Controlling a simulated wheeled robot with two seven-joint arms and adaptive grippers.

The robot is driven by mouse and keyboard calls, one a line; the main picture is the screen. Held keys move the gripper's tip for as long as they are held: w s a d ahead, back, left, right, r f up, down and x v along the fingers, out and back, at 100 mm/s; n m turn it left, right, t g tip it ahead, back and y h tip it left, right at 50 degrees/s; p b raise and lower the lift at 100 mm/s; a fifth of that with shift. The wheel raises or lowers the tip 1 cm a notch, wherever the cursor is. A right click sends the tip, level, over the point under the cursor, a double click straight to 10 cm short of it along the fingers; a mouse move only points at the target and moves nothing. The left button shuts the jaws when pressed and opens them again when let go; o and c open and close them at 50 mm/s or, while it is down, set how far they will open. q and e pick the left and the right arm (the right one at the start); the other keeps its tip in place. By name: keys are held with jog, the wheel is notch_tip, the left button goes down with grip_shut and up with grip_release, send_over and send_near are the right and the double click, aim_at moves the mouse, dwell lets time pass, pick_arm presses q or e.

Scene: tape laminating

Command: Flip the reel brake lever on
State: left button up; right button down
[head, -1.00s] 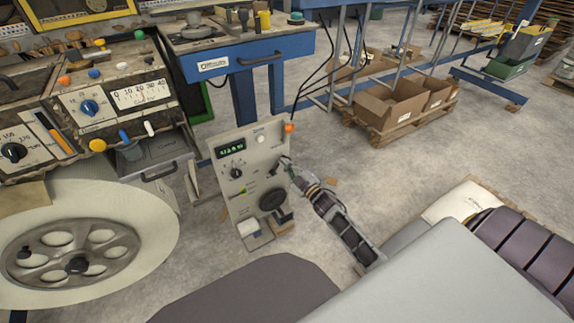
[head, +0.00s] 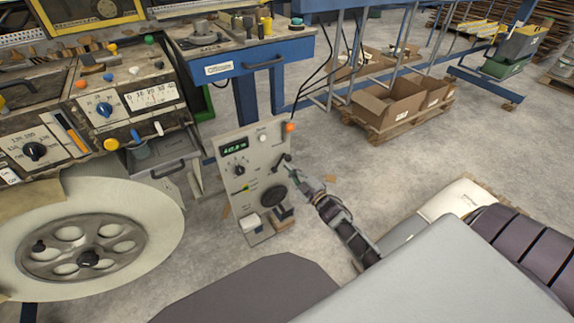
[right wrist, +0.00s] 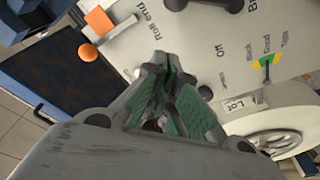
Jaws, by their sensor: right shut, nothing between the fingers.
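The reel brake lever (head: 281,161), a small black handle, is on the right side of the upright grey control panel (head: 249,166). In the right wrist view a black handle (right wrist: 232,4) is cut off by the top edge, near the "On" lettering. My right gripper (head: 296,181) is just below and right of the lever in the head view, seemingly apart from it. Its fingers (right wrist: 170,64) are shut and empty in front of the panel face. My left gripper is not in view.
The panel has a green display (head: 233,148), a black round knob (head: 273,194) below the lever and an orange part (head: 289,127) at its top right. A large reel (head: 84,246) stands at left. Open boxes (head: 385,101) lie farther back.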

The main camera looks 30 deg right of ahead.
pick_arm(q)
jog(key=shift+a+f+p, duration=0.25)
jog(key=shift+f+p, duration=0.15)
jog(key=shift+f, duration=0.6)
pick_arm(e)
jog(key=s, duration=0.3)
jog(key=s+d, duration=0.1)
jog(key=s, duration=0.1)
jog(key=shift+s+f, duration=0.3)
jog(key=shift+f, duration=0.05)
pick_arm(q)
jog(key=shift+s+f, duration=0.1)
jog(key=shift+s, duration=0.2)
